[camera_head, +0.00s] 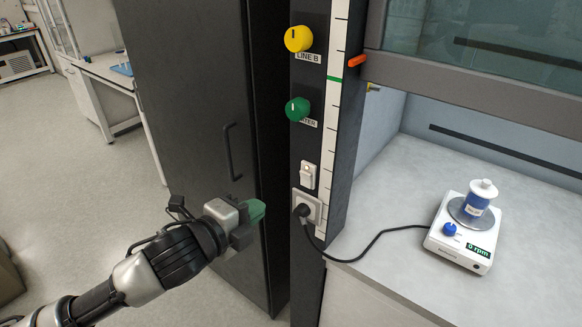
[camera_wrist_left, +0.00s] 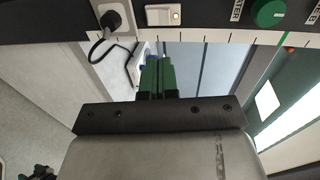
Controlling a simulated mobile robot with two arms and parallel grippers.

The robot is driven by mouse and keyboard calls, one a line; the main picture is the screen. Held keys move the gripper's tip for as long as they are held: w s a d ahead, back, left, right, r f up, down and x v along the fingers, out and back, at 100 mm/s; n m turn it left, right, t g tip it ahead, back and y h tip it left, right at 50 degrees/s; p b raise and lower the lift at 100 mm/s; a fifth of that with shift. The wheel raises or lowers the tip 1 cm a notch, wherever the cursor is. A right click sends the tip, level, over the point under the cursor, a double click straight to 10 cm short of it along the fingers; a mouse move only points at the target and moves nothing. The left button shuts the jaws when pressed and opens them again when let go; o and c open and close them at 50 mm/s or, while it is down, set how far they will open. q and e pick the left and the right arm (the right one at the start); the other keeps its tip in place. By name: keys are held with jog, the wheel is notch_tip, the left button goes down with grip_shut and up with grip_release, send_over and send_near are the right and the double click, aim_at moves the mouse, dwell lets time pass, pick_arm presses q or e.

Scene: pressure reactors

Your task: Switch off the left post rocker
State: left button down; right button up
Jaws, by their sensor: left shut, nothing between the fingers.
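The left post rocker (camera_head: 308,175) is a small white switch on the dark post, between the green knob above and the socket below. It also shows at the top of the left wrist view (camera_wrist_left: 163,15). My left gripper (camera_head: 257,210) has green fingers, which are shut and empty. In the head view it is left of the post and a little lower than the rocker. In the left wrist view the fingertips (camera_wrist_left: 157,62) point toward the post, apart from the rocker. My right gripper is not in view.
A black plug sits in the socket (camera_head: 316,207) below the rocker, its cable running to a stirrer (camera_head: 463,240) with a bottle (camera_head: 480,197). Green (camera_head: 297,109) and yellow (camera_head: 298,39) knobs are above. A dark cabinet (camera_head: 195,120) stands left of the post.

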pick_arm(q)
jog(key=p, duration=0.4)
send_near(304, 175)
jog(key=x, duration=0.6)
jog(key=shift+f, duration=0.1)
jog(key=shift+w+d, duration=0.5)
jog(key=shift+w, duration=0.05)
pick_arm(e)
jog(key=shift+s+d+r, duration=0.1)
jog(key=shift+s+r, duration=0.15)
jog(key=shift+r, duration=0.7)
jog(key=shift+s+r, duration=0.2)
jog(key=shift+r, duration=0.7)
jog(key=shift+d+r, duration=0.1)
